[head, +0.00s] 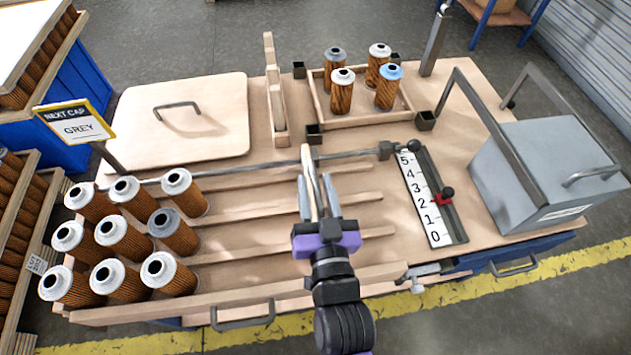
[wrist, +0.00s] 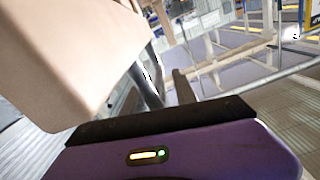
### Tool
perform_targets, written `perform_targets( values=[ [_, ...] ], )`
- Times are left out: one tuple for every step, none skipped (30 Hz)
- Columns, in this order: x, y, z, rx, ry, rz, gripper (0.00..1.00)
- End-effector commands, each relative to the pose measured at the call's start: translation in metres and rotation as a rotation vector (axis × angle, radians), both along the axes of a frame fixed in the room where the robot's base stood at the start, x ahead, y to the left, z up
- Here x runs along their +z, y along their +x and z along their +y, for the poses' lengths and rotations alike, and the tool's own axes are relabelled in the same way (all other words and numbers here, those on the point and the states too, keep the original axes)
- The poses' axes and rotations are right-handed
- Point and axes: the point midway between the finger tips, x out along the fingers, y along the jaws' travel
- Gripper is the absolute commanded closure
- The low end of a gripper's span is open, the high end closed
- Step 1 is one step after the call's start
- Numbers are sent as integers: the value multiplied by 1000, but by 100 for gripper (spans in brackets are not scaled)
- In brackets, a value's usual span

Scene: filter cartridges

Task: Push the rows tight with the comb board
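Several brown pleated cartridges stand at the left end of the slatted bed in rows between wooden rails (head: 290,249). Most have white caps, such as the front one (head: 167,275); one has a grey cap (head: 174,232). My gripper (head: 317,192) is over the middle of the bed, right of the cartridges and apart from them. A thin wooden board, seemingly the comb board (head: 307,160), stands edge-on between its fingers, which look closed on it.
A tray (head: 320,105) with several cartridges stands at the back. A number scale (head: 423,197) with a red marker (head: 441,199) and a grey bin (head: 545,165) are at right. A sign (head: 75,122) reads "NEXT CAP GREY". A lid (head: 220,115) and upright wooden stand (head: 278,105) are behind.

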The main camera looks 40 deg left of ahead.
Motion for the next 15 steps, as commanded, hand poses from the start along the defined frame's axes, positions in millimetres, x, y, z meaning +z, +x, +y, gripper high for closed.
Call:
perform_targets(
  values=[
    [0, 2, 2, 0, 0, 0, 66],
    [0, 2, 2, 0, 0, 0, 66],
    [0, 3, 3, 0, 0, 0, 66],
    [0, 3, 3, 0, 0, 0, 66],
    [0, 3, 3, 0, 0, 0, 66],
    [0, 3, 3, 0, 0, 0, 66],
    [0, 3, 3, 0, 0, 0, 66],
    [0, 3, 3, 0, 0, 0, 66],
    [0, 3, 3, 0, 0, 0, 66],
    [0, 3, 3, 0, 0, 0, 68],
    [0, 3, 3, 0, 0, 0, 74],
    [0, 3, 3, 0, 0, 0, 81],
    [0, 3, 3, 0, 1, -1, 87],
    [0, 3, 3, 0, 1, -1, 93],
    [0, 3, 3, 0, 1, -1, 100]
  ],
)
